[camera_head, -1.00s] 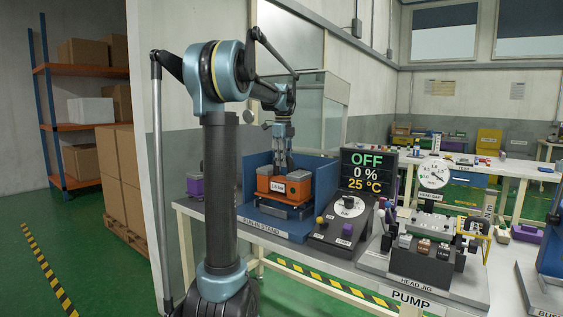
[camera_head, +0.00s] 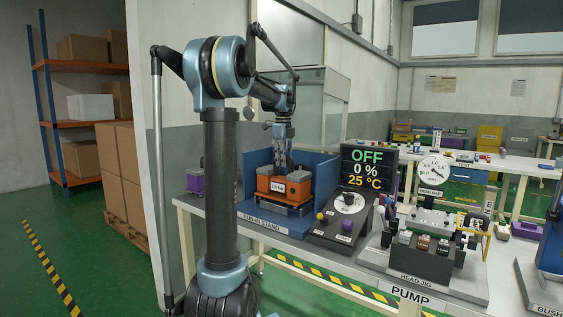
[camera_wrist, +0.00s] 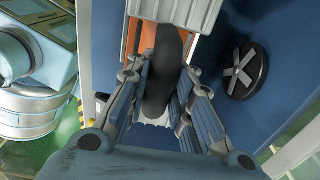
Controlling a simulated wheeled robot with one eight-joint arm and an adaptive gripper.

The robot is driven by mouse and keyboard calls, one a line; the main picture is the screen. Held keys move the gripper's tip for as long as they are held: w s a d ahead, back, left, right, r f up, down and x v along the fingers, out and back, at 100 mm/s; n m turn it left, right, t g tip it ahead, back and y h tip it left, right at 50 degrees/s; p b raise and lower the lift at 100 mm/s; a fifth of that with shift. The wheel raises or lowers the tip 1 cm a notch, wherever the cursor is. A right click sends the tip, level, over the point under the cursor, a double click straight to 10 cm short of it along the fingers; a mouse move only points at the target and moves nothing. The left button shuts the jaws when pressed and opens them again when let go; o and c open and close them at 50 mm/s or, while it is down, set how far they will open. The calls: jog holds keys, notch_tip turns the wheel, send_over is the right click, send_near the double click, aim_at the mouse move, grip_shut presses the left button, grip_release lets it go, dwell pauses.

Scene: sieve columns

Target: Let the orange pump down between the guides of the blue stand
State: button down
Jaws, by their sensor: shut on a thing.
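The orange pump (camera_head: 265,184) has grey end parts and a white label. It sits level over the blue stand (camera_head: 275,222), inside its raised back and side walls. My gripper (camera_head: 283,168) points down from above and is shut on the pump's top. In the wrist view the fingers (camera_wrist: 158,100) close around a dark rounded handle (camera_wrist: 165,65), with orange pump body (camera_wrist: 133,38) beside it. A dark base shows under the pump. The guides, and whether the pump touches them, cannot be made out.
A control box with a display (camera_head: 368,170) stands just right of the stand. A purple-bodied pump (camera_head: 195,180) is at its left. A head jig (camera_head: 425,250) is further right.

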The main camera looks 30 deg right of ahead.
jog(key=shift+f, duration=1.1)
jog(key=c, duration=1.3)
grip_release()
jog(key=o, duration=0.8)
jog(key=shift+r, duration=0.1)
jog(key=shift+r, duration=0.7)
jog(key=shift+r, duration=0.35)
jog(key=shift+r, duration=0.35)
